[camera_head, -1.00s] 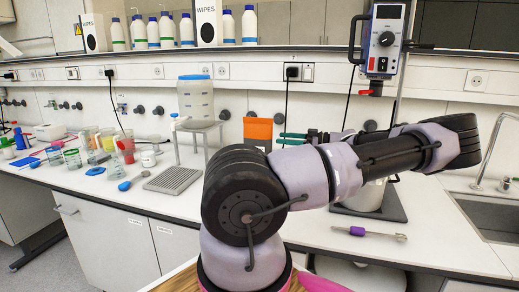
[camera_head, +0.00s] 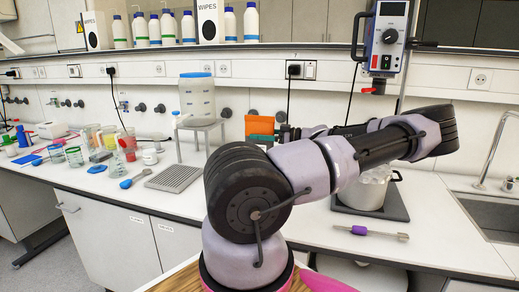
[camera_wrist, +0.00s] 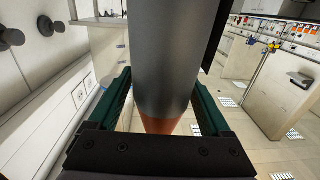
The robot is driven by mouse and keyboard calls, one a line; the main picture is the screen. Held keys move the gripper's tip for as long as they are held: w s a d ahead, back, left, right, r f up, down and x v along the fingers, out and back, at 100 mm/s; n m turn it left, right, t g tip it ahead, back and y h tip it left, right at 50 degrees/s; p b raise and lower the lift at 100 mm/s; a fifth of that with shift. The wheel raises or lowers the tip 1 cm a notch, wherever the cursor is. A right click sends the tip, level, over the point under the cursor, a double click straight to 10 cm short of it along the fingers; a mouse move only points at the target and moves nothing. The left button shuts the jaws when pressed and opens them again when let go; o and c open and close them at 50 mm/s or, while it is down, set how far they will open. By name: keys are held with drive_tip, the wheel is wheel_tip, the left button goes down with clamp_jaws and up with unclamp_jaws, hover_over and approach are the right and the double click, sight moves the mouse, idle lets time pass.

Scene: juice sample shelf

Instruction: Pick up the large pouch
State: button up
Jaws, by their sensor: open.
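The large pouch (camera_head: 260,124) stands at the back of the bench, left of my arm. It looks orange in the head view. In the wrist view the pouch (camera_wrist: 168,50) shows a grey face with an orange-brown end, and it fills the space between the green fingers. My gripper (camera_head: 262,138) reaches the pouch from the right, with a green finger across its lower front. In the wrist view my gripper (camera_wrist: 163,88) is open, with one finger on each side of the pouch. I cannot tell whether either finger touches it. My arm hides part of the bench behind it.
A grey drip tray (camera_head: 175,178) lies in front. A pot (camera_head: 364,194) on a dark plate and a purple-handled tool (camera_head: 368,232) are at right. Coloured beakers stand at left.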

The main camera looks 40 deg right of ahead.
clamp_jaws()
idle(1.4)
